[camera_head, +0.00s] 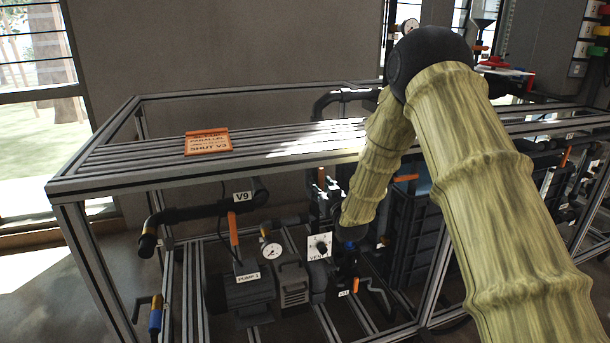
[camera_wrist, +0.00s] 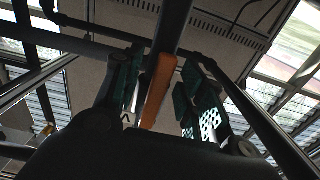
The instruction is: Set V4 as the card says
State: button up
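The orange card (camera_head: 208,142) lies on the rack's top rails. Its lower lines seem to read "PARALLEL" and "SHUT V3"; the rest is too small to read. In the wrist view my gripper (camera_wrist: 160,92) is open, with one green-padded finger on each side of an orange lever (camera_wrist: 157,90). Gaps show between the lever and both fingers, so it is not clasped. In the head view my sleeved arm reaches down inside the rack and the fingertips are hard to make out. No V4 label is clearly readable, so I cannot tell which valve this lever belongs to.
A valve labelled V9 (camera_head: 242,197) with an orange lever, a gauge (camera_head: 271,250), PUMP 1 (camera_head: 248,289) and a vent knob plate (camera_head: 319,246) sit left of my arm. Dark crates (camera_head: 425,225) stand behind it. The rack's rails (camera_head: 105,185) and dark pipes crowd the space.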

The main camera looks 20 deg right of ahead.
jog(key=shift+s, duration=0.1)
jog(key=s+p, duration=0.1)
jog(key=s, duration=0.5)
jog(key=shift+s+p, duration=0.35)
jog(key=shift+s, duration=0.05)
jog(key=shift+s+d, duration=0.1)
jog(key=shift+s, duration=0.05)
